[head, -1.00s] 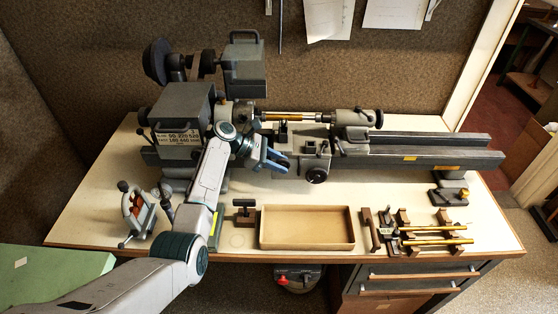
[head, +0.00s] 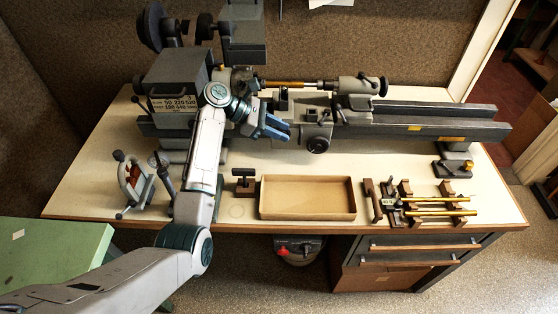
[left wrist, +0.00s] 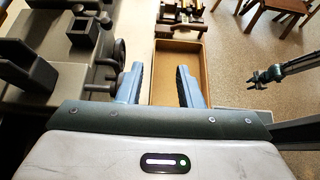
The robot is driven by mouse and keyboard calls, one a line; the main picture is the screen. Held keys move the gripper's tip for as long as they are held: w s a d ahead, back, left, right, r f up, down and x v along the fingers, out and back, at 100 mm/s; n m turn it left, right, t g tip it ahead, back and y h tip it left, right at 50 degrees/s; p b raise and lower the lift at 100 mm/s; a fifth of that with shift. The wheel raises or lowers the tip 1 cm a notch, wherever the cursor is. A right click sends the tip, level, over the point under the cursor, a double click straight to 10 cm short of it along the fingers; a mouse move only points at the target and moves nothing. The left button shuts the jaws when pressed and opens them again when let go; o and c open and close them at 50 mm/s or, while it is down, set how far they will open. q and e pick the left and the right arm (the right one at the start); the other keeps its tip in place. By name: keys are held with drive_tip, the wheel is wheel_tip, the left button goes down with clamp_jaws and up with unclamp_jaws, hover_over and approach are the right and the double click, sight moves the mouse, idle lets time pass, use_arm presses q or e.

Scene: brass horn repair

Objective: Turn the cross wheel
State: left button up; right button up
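The cross wheel (head: 318,145) is a small dark round handwheel on the front of the lathe's cross slide. It also shows in the left wrist view (left wrist: 118,52), edge-on and left of the fingers. My left gripper (head: 286,130) has blue fingers and is a little left of the wheel, apart from it in the head view. In the left wrist view the fingers (left wrist: 158,68) are spread with nothing between them.
The lathe bed (head: 440,128) runs right along the bench. A shallow open tray (head: 307,214) lies below the wheel. A T-handled tool (head: 244,182) stands left of it; brass rods (head: 440,212) on holders lie right. Bare bench lies between the lathe and tray.

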use_arm(q)
drive_tip(key=s+r+b, duration=0.1)
drive_tip(key=s+b, duration=0.2)
drive_tip(key=s, duration=0.8)
drive_tip(key=shift+s+d, duration=0.25)
drive_tip(key=shift+s, duration=0.1)
